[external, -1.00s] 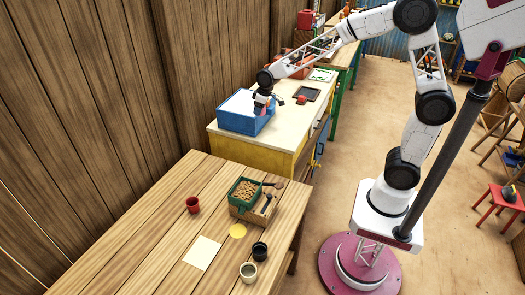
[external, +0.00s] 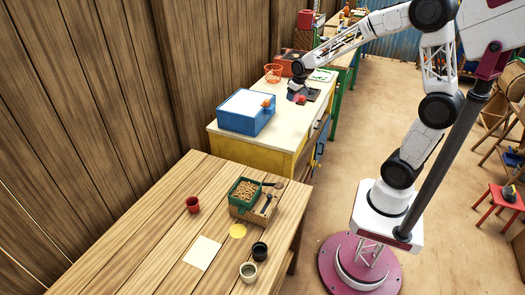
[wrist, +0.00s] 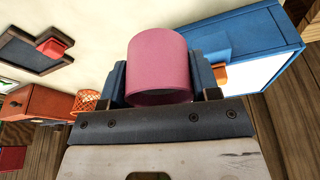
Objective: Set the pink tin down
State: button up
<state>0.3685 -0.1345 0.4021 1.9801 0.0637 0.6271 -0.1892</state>
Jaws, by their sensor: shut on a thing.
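The pink tin (wrist: 158,62) is held between the two fingers of my gripper (wrist: 160,82) in the wrist view. My gripper is shut on it, with a finger on each side. In the external view my gripper (external: 297,88) is over the cream counter, by the dark tray (external: 313,94). The tin cannot be made out there. Its height above the counter is hard to tell.
A blue box with a white top (external: 245,111) and an orange knob stands at the counter's near end. A red block (external: 301,99) is at the tray. An orange basket (external: 273,73) stands behind. The cream counter (external: 283,118) is bare between box and tray.

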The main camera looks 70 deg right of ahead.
jog(key=s+d+m, duration=0.2)
jog(key=s+d, duration=0.5)
jog(key=d, duration=0.1)
jog(key=shift+h, duration=0.3)
jog(key=f, duration=1.1)
jog(key=shift+w+a+f, duration=0.15)
jog(key=shift+w+a, duration=0.05)
jog(key=shift+w, duration=0.1)
send_over(286, 110)
jog(key=s, duration=0.1)
jog(key=shift+a+f, duration=0.15)
jog(key=shift+f, duration=0.6)
jog(key=shift+f, duration=1.75)
jog(key=shift+f, duration=0.1)
